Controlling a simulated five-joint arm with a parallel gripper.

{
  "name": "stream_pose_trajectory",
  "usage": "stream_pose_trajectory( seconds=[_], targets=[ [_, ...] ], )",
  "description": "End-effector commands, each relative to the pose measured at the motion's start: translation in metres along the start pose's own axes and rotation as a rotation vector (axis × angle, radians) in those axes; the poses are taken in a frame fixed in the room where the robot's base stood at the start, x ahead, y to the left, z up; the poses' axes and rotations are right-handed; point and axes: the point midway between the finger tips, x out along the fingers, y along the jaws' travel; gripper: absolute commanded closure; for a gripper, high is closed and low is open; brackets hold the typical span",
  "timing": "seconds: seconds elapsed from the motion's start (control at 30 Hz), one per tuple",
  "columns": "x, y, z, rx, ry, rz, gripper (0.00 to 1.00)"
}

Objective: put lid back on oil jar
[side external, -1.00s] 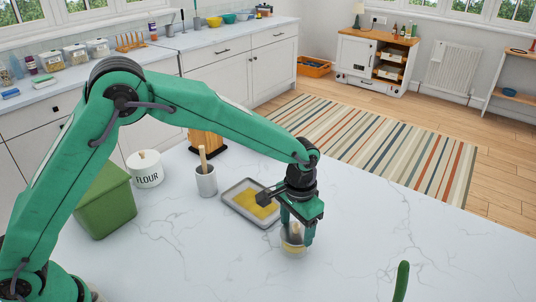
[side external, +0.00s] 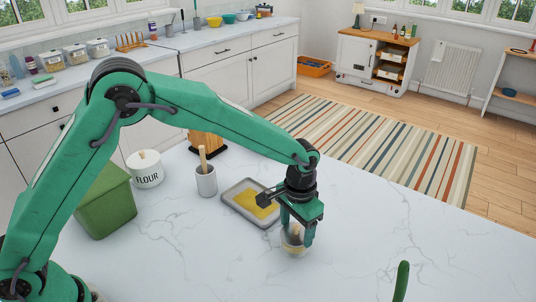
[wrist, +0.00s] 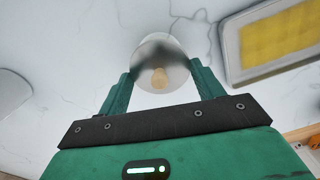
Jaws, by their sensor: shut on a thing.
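The oil jar (side external: 294,248) is a small clear vessel with a yellowish lower part, standing on the white marble counter below my gripper. My gripper (side external: 297,232) points down over it, with its fingers on either side of the lid.
A grey tray (side external: 231,188) with a yellow inside lies just behind and left of the jar. A green curved object (side external: 401,282) is at front right. The counter right of the jar is clear.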

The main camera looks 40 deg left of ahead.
Motion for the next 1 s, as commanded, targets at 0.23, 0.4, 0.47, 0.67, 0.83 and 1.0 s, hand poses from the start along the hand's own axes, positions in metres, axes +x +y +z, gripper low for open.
stream_pose_trajectory(
  seconds=[0.23, 0.4, 0.47, 0.67, 0.83, 1.0],
  targets=[
    [-0.0001, 0.0, -0.0001, 0.0, 0.0, 0.0, 0.28],
    [-0.0001, 0.0, -0.0001, 0.0, 0.0, 0.0, 0.08],
    [-0.0001, 0.0, -0.0001, 0.0, 0.0, 0.0, 0.08],
    [0.0, 0.0, 0.0, 0.0, 0.0, 0.0, 0.0],
    [-0.0002, 0.0, -0.0001, 0.0, 0.0, 0.0, 0.0],
    [-0.0034, 0.0001, -0.0003, 0.0, 0.001, 0.0, 0.0]
  ],
)
